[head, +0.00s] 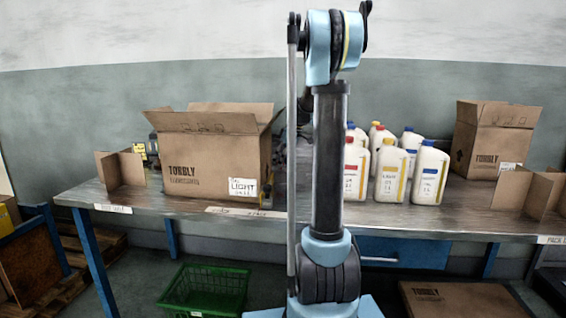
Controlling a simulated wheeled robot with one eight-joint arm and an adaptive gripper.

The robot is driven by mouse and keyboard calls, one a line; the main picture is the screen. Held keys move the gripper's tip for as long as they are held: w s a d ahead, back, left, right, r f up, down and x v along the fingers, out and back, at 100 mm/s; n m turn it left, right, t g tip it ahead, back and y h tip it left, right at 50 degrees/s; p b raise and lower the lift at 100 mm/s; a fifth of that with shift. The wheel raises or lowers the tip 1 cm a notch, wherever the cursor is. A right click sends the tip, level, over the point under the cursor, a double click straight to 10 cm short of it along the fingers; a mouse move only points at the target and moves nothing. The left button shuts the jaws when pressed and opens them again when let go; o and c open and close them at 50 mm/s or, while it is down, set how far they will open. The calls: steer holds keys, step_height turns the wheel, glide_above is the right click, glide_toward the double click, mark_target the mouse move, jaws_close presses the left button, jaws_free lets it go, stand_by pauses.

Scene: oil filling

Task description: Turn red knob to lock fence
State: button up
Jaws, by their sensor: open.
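I cannot make out a red knob or clearly identify a fence in the head view. A large open cardboard box (215,160) stands on the left half of the metal table (400,214). A small dark and yellow part shows at the box's right side (267,190), too small to identify. Another dark part with a yellow label (140,151) shows at its left. My own arm rises upright in the middle and covers the table behind it. Dark parts show just left of the arm, partly hidden, and I cannot tell what they are. My gripper's fingers cannot be seen.
Several white bottles with coloured caps (391,172) stand right of my arm. Another open box (494,140) stands at the back right. Cardboard dividers stand at the left (121,170) and right (527,192). A green basket (205,290) is on the floor below the table.

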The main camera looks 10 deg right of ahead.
steer(key=c, duration=1.1)
steer(key=shift+s+a+m+t+h, duration=0.1)
steer(key=shift+m+t+h, duration=0.2)
steer(key=shift+m, duration=0.75)
steer(key=shift+m+t+h, duration=0.2)
steer(key=shift+m+h, duration=0.2)
steer(key=shift+m, duration=0.65)
steer(key=o, duration=1.1)
steer(key=v, duration=0.7)
steer(key=shift+r, duration=0.2)
steer(key=shift+s, duration=0.1)
